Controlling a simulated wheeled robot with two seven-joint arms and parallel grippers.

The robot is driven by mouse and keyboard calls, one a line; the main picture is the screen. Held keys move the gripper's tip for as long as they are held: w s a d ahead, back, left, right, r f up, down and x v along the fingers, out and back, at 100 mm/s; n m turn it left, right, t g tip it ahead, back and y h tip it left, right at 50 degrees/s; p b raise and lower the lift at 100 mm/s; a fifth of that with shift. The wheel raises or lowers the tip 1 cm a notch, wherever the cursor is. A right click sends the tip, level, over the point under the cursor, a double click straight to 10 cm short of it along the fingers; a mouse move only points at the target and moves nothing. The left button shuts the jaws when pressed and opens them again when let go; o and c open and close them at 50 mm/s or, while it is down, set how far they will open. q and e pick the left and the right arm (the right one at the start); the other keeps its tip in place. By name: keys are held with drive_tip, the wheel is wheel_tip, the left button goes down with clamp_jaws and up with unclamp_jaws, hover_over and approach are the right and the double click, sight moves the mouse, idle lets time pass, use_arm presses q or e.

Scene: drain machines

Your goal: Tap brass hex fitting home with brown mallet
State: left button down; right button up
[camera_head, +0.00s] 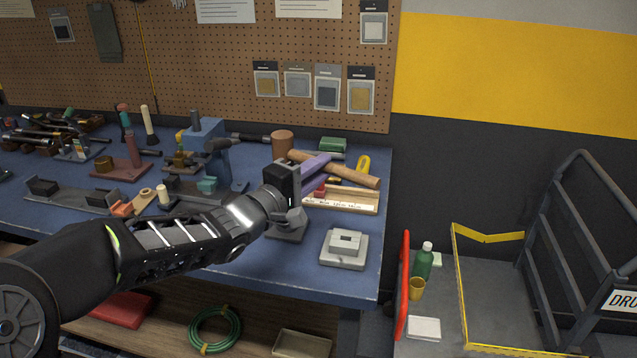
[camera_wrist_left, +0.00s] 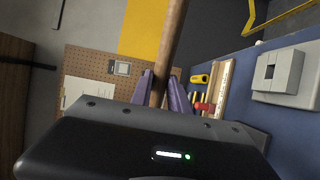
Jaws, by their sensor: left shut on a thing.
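My left gripper (camera_head: 315,167) has purple fingers, which also show in the left wrist view (camera_wrist_left: 162,92). It is shut on the wooden handle of the brown mallet (camera_head: 350,173) and holds it over the right part of the blue bench. The mallet's cylindrical brown head (camera_head: 283,143) is at the left end of the handle in the head view. In the left wrist view the handle (camera_wrist_left: 170,45) runs up between the fingers; the head is not seen there. I cannot pick out the brass hex fitting with certainty. My right gripper is not in view.
A grey stepped block (camera_head: 344,247) sits near the bench's front right corner. Fixtures and tools crowd the bench's left (camera_head: 115,170). A trolley (camera_head: 500,300) stands at the right.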

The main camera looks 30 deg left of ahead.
use_arm(q)
drive_tip(key=shift+r, duration=0.55)
idle(0.4)
wheel_tip(320, 180, down, 8)
wheel_tip(320, 180, up, 11)
drive_tip(key=p, duration=0.3)
drive_tip(key=shift+p, duration=0.4)
